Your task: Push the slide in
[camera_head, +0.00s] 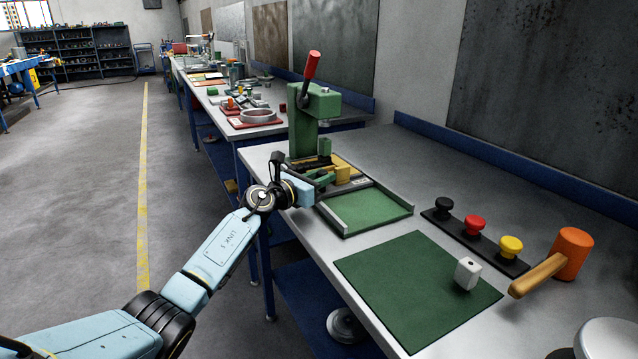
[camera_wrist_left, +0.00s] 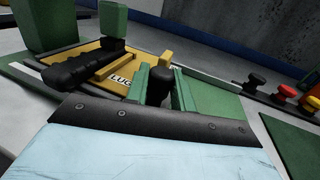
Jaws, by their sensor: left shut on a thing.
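A green press (camera_head: 303,130) with a red-gripped lever (camera_head: 312,66) stands upright on the bench. At its foot is a yellow slide (camera_head: 342,170), which also shows in the left wrist view (camera_wrist_left: 88,58) with a label reading "LUG". My left gripper (camera_head: 326,178) is at the slide's near side. In the left wrist view its green fingers (camera_wrist_left: 162,88) are shut around a black knob (camera_wrist_left: 160,84) at the slide's edge. The head view hides the knob, and how far the slide sits under the press is hard to tell. My right gripper is not in view.
A green tray (camera_head: 338,223) with metal rails lies right in front of the press. Beyond are a green mat (camera_head: 399,326) with a white block (camera_head: 467,273), a strip of black, red and yellow knobs (camera_head: 475,228), and an orange mallet (camera_head: 572,252).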

